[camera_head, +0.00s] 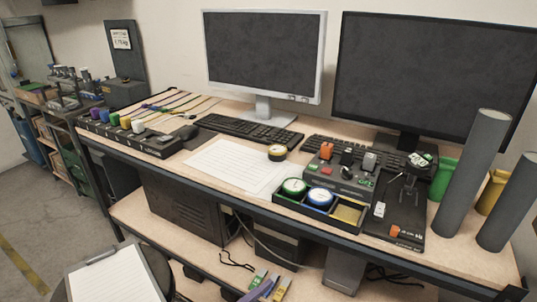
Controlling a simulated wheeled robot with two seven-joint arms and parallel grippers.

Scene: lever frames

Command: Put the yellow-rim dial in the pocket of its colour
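The yellow-rim dial (277,153) lies on the desk at the right edge of the white paper sheets, below the keyboard. A black tray (318,221) with three pockets sits at the desk's front edge. Its left pocket holds a green-rim dial (294,187) and its middle pocket holds a blue-rim dial (320,198). Its right pocket, the yellow pocket (348,214), is empty. Neither of my grippers is in view.
A control panel with levers (345,168) stands behind the tray, and a black lever plate (401,209) right of it. Two tall grey cylinders (472,172) (512,203) stand at the right. Papers (235,168) cover the desk's middle. Monitors (264,55) stand behind.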

